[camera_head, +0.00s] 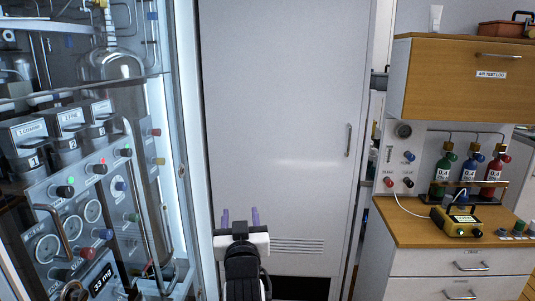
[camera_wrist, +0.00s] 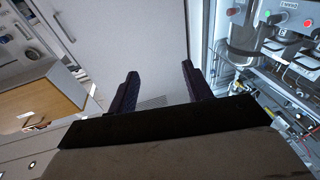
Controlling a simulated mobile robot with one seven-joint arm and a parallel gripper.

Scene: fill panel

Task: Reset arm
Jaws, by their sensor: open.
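My gripper (camera_head: 240,218) is in the lower middle of the head view, with my dark arm below it. Its two purple fingers point up and stand apart with nothing between them. In the wrist view the gripper (camera_wrist: 161,88) shows two dark fingers spread wide, with only the pale door behind the gap. The gripper is in front of a tall white cabinet door (camera_head: 280,130) and touches nothing that I can see.
A panel with knobs, gauges and lit indicators (camera_head: 90,190) stands close on the left. On the right is a wooden-topped counter (camera_head: 410,232) with a yellow device (camera_head: 458,222) and green, blue and red bottles (camera_head: 469,168). A wooden wall cupboard (camera_head: 440,80) hangs above.

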